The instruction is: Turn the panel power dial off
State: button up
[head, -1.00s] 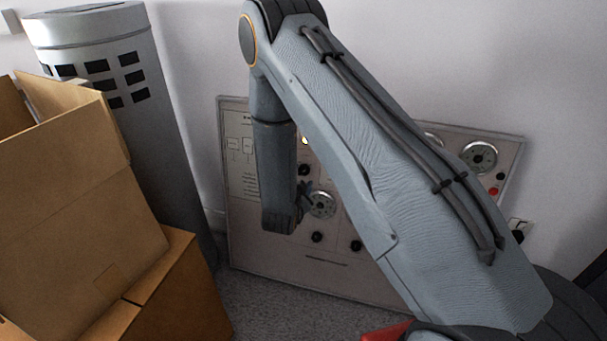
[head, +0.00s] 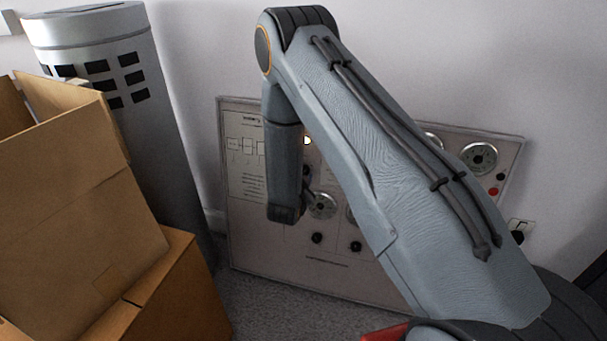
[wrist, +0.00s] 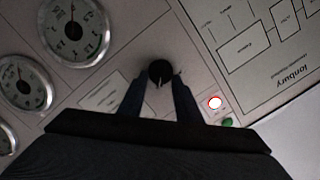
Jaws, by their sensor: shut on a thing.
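The grey panel (head: 250,215) leans against the wall, partly hidden behind my arm in the head view. In the wrist view, a small black dial knob (wrist: 160,70) sits between the fingertips of my gripper (wrist: 160,88). My gripper is shut on this knob, with a pale mark showing on its front. In the head view, my wrist hangs before the panel's left half and the fingertips are hard to make out.
Round gauges (wrist: 74,28) line the left of the wrist view. Cardboard boxes (head: 80,220) and a grey cylinder (head: 150,120) stand left of the panel. A wall socket with a black plug (head: 518,235) is at the right. Carpet (head: 270,310) lies in front.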

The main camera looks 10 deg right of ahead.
jog(key=n, duration=0.1)
jog(key=n+p, duration=0.1)
jog(key=n, duration=0.1)
jog(key=shift+w+a+r+n, duration=0.1)
jog(key=shift+a+r+n, duration=0.1)
jog(key=shift+n, duration=0.1)
jog(key=shift+w+a+f+n+g+h+p, duration=0.1)
jog(key=shift+a+n+g+h, duration=0.2)
jog(key=shift+n, duration=1.85)
jog(key=shift+w+a+f+n+g+h+p, duration=0.15)
jog(key=shift+n+h, duration=0.3)
jog(key=shift+n, duration=1.65)
jog(key=shift+w+a+r+n+g+h+p, duration=0.15)
jog(key=shift+n+h, duration=0.2)
jog(key=shift+n, duration=1.8)
jog(key=shift+f, duration=0.1)
jog(key=o, duration=1)
jog(key=shift+s, duration=0.1)
